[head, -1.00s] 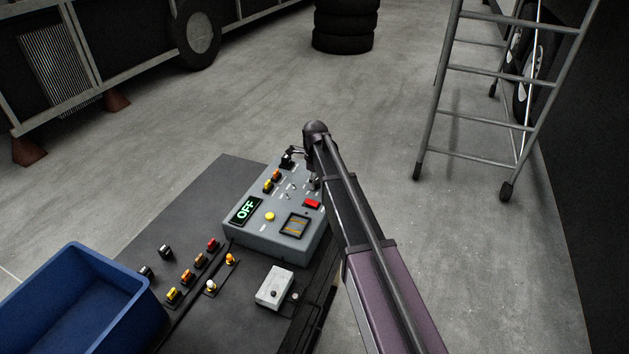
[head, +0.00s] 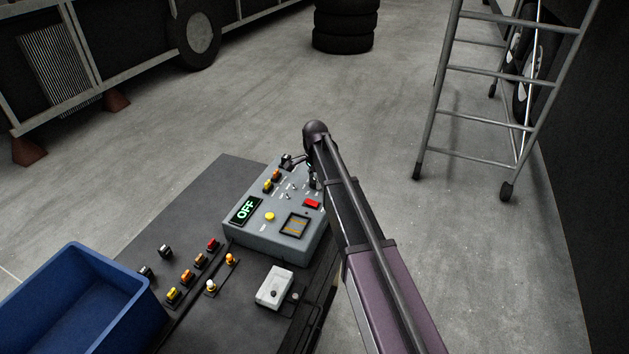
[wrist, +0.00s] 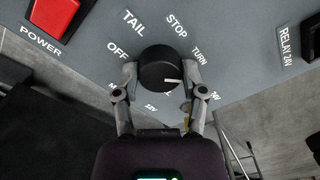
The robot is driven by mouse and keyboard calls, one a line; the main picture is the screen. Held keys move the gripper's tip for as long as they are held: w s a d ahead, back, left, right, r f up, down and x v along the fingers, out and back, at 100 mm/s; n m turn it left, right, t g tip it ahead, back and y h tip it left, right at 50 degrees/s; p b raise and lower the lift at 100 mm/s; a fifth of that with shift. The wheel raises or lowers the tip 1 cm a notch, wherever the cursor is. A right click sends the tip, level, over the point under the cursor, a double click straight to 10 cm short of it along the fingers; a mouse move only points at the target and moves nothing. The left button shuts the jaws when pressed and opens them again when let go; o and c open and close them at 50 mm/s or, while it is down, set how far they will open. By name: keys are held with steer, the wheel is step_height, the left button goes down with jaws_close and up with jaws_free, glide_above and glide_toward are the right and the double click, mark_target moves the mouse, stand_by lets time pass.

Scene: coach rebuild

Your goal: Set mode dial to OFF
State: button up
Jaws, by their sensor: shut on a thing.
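The mode dial (wrist: 158,72) is a round black knob with a white pointer line, in the middle of the wrist view. Its pointer lies to the right and slightly down, roughly toward the partly hidden 24V label. The OFF label (wrist: 117,50) is at the dial's upper left. My gripper (wrist: 160,78) is shut on the dial, one finger on each side. In the head view my gripper (head: 297,163) is at the far end of the grey control box (head: 258,243), partly hidden by my arm.
A red switch (wrist: 52,14) marked POWER is at the wrist view's upper left. The box also carries several small switches and a yellow button (head: 269,216). A blue bin (head: 140,300) and loose parts are on the dark bench. A ladder (head: 430,120) stands at the right.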

steer(key=n, duration=0.4)
steer(key=shift+n, duration=0.4)
steer(key=n, duration=1.4)
steer(key=shift+n, duration=0.3)
steer(key=n, duration=1.1)
steer(key=shift+n, duration=2.1)
